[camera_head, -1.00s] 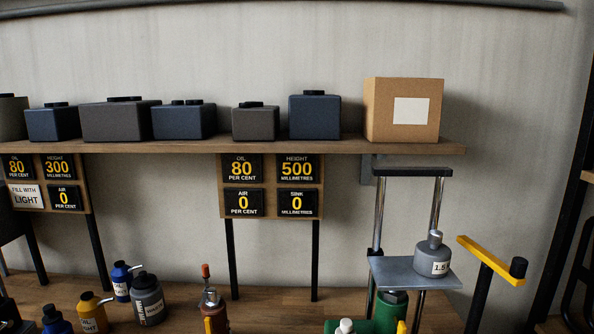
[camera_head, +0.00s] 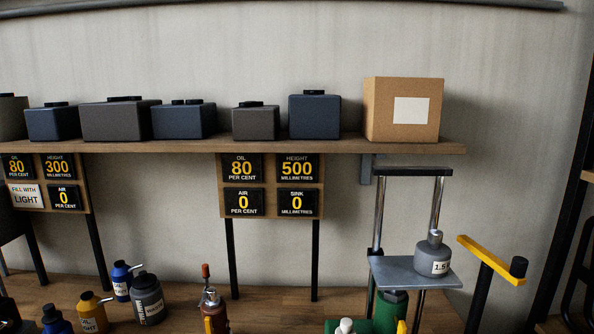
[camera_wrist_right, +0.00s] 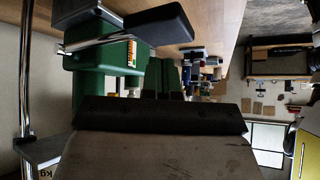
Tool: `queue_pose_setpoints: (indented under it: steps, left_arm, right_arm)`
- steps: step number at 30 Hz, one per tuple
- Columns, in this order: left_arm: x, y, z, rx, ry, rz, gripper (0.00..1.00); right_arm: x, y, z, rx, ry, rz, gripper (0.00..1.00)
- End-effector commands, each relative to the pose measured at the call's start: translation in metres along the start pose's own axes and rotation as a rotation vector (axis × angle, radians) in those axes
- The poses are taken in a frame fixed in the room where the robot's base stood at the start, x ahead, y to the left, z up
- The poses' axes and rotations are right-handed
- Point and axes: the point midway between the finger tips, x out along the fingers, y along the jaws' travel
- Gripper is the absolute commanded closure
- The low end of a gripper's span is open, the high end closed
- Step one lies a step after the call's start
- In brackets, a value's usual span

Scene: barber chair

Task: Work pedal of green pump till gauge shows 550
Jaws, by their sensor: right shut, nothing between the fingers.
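The green pump (camera_head: 387,312) is at the bottom right of the head view, cut by the lower edge. Its chrome posts carry a grey plate (camera_head: 410,274) with a grey weight (camera_head: 433,257) on it. The height gauge (camera_head: 297,168) reads 500 millimetres. My left gripper is not in view.
Other gauges on that board read oil 80 (camera_head: 240,168), air 0 (camera_head: 243,202) and sink 0 (camera_head: 297,202). A shelf (camera_head: 340,146) holds dark cases and a cardboard box (camera_head: 402,110). Several bottles (camera_head: 148,299) and a red-tipped pump (camera_head: 212,310) stand at the lower left. A yellow-handled stand (camera_head: 490,258) is at right.

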Motion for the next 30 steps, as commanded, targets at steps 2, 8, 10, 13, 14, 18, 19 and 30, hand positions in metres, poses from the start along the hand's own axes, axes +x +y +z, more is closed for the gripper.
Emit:
queue_pose_setpoints:
  steps: [2,8,10,13,14,18,19,30]
  left_arm:
    - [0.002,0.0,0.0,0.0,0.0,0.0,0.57]
    - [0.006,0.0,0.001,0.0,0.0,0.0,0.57]
    - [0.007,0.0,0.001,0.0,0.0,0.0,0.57]
    - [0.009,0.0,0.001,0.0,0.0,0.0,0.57]
    - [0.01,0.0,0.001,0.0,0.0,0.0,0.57]
    - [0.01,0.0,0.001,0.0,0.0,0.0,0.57]
    - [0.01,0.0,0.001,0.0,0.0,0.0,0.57]
    - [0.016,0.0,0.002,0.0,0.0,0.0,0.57]
  right_arm:
    - [0.003,0.0,0.003,0.001,0.0,-0.001,1.0]
    - [0.009,0.0,0.009,0.001,0.0,-0.001,1.0]
    - [0.011,0.0,0.011,0.001,-0.001,-0.001,1.0]
    - [0.014,0.0,0.013,0.001,-0.001,-0.001,1.0]
    - [0.015,0.0,0.014,0.001,-0.001,-0.001,1.0]
    - [0.017,0.0,0.015,0.0,0.0,-0.001,1.0]
    - [0.016,0.0,0.015,0.0,0.0,-0.001,1.0]
    - [0.026,0.001,0.023,0.002,-0.001,-0.003,1.0]
